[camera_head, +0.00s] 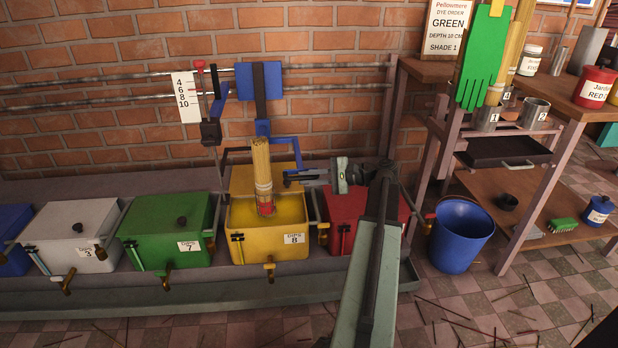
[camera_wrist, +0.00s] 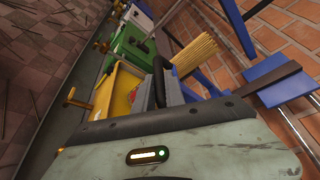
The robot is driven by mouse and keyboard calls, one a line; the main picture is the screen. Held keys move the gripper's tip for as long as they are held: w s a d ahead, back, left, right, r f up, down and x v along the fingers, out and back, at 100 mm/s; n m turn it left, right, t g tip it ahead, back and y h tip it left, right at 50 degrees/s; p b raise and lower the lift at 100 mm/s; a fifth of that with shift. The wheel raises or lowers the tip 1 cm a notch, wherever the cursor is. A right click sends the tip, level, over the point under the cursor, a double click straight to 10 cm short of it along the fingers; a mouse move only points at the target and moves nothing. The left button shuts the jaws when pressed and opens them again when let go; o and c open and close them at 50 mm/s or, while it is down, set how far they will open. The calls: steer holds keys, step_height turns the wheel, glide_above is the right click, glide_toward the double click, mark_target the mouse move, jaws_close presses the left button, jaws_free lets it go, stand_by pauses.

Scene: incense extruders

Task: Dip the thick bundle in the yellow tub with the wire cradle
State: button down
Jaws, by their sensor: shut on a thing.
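The thick bundle (camera_head: 262,160) of tan sticks stands upright over the open yellow tub (camera_head: 238,246), labelled 8. Its reddish lower end is at the yellow liquid (camera_head: 285,212); I cannot tell how deep. Thin bands, seemingly the wire cradle (camera_head: 264,187), go around its lower part. My gripper (camera_head: 290,179) is just right of the bundle, its jaws shut on a dark piece, apparently the cradle's handle (camera_wrist: 159,80). In the wrist view the bundle (camera_wrist: 195,53) shows beyond the jaws, above the yellow tub (camera_wrist: 122,88).
Closed green (camera_head: 165,225) and white (camera_head: 75,230) tubs stand left, a red tub (camera_head: 350,215) right. A blue bracket (camera_head: 262,128) and a depth scale (camera_head: 186,97) are on the rails behind. A blue bucket (camera_head: 460,237) and a shelf (camera_head: 545,185) stand right.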

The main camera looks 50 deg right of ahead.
steer(key=shift+d+f, duration=0.1)
step_height(320, 180, down, 4)
steer(key=b, duration=0.4)
steer(key=c, duration=1.4)
jaws_free()
steer(key=p+v, duration=0.1)
steer(key=v, duration=0.6)
steer(key=shift+s+d, duration=0.2)
steer(key=shift+s, duration=0.1)
